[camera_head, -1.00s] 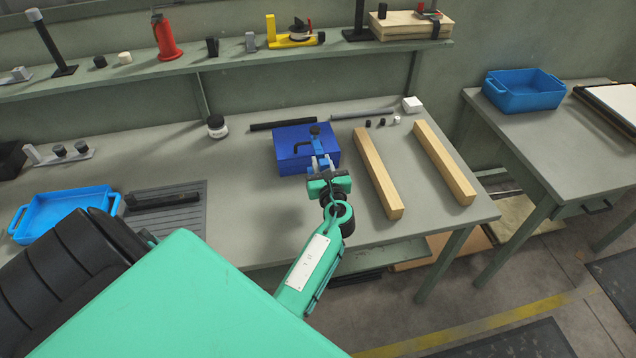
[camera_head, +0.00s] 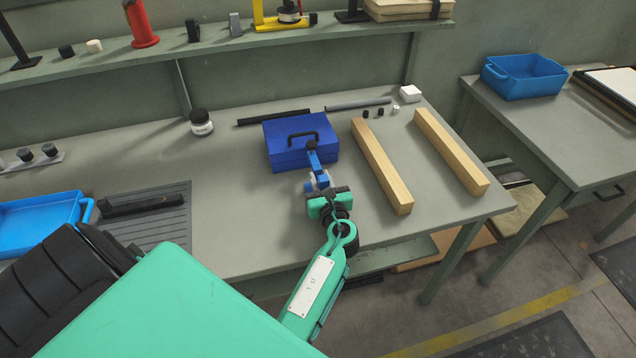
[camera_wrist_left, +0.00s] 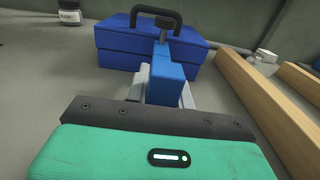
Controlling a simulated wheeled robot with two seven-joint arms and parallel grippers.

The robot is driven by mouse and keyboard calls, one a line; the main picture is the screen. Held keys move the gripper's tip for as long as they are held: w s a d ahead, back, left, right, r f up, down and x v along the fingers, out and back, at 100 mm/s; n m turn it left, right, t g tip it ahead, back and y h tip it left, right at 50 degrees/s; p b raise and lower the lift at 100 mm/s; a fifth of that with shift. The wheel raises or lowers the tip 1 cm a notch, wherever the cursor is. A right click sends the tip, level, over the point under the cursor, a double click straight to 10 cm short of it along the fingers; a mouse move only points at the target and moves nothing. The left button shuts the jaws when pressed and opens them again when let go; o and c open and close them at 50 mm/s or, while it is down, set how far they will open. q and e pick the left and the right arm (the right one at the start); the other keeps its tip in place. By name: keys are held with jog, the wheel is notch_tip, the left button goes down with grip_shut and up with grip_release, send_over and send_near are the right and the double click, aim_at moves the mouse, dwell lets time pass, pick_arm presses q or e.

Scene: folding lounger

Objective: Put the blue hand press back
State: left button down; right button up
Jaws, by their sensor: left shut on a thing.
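The blue hand press (camera_head: 316,163), with a dark knob at its top, is in my left gripper (camera_head: 319,184). The gripper is shut on its lower part, which is partly hidden by the fingers. The press stands roughly upright in front of the blue case on the bench. In the left wrist view the press (camera_wrist_left: 169,75) rises between the pale fingers (camera_wrist_left: 158,92) and overlaps the case front. I cannot tell whether it touches the case or the bench. My right gripper is not in view.
The blue case (camera_head: 290,155) with a black handle is behind the press. Two wooden beams (camera_head: 382,168) lie to the right. A shelf (camera_head: 215,50) at the back holds a red tool (camera_head: 141,25) and a yellow tool (camera_head: 270,20). A blue tray (camera_head: 40,225) is at left.

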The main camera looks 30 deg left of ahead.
pick_arm(q)
jog(key=shift+s+d+r, duration=0.1)
jog(key=shift+d+r, duration=0.05)
jog(key=shift+d, duration=0.05)
jog(key=shift+a+f, duration=0.1)
jog(key=shift+f, duration=0.15)
jog(key=c, duration=1.2)
grip_release()
jog(key=shift+r, duration=0.2)
